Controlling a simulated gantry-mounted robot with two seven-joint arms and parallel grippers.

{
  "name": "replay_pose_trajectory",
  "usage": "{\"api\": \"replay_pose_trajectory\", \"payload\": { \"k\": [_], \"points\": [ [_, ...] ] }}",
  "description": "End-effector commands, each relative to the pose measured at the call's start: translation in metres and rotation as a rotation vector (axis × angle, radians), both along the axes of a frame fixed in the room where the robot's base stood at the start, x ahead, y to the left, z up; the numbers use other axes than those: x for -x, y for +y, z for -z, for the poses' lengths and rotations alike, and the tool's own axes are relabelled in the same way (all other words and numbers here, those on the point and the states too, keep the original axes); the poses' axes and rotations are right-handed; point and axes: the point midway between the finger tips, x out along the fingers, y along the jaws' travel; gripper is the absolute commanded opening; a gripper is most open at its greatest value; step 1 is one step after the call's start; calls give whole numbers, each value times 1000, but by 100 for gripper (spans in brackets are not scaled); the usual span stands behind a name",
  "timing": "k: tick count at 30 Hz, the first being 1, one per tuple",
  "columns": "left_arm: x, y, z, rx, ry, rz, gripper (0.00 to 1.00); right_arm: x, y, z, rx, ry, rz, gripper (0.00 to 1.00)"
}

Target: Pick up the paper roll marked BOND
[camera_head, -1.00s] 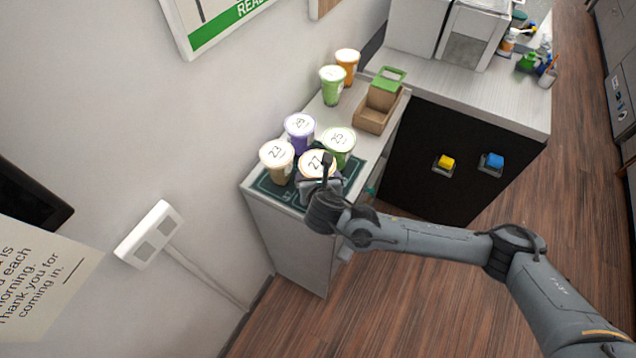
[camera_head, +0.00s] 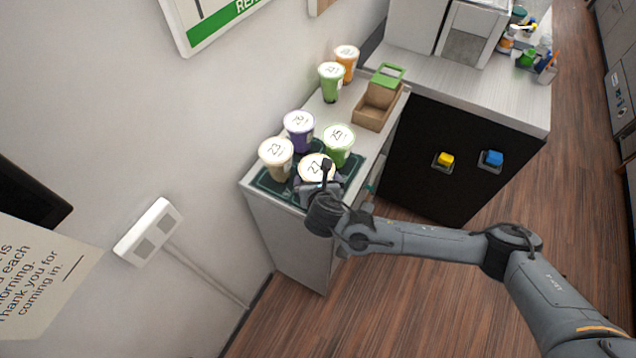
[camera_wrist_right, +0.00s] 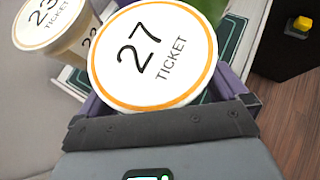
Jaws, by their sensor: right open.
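No paper roll with the word BOND shows in either view. A cup with a white lid marked 27 (camera_head: 316,166) stands at the front of the dark green mat (camera_head: 264,184). Its lid (camera_wrist_right: 150,52) fills the middle of the right wrist view. My right gripper (camera_head: 320,180) is at this cup, with its purple fingers (camera_wrist_right: 168,104) open on either side of it. I cannot tell if the fingers touch the cup. The gripper hides the cup's lower part. My left gripper is not in view.
Lidded cups stand close by: a tan one marked 23 (camera_head: 276,160), a purple one (camera_head: 299,131) and a green one (camera_head: 338,146). Another green cup (camera_head: 331,82), an orange cup (camera_head: 347,62) and a brown box (camera_head: 375,108) stand behind. The wall is close on the left.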

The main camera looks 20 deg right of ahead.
Motion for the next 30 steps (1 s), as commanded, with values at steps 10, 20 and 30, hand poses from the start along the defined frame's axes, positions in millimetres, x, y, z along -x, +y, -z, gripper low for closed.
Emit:
{"api": "replay_pose_trajectory", "payload": {
  "k": [10,20,30],
  "points": [
    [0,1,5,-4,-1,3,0,28,9,-23,1,-4,-4,100],
    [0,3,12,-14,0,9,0,75,22,-55,0,-1,-2,100],
    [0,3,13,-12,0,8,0,97,31,-68,-18,2,3,100]
  ]
}}
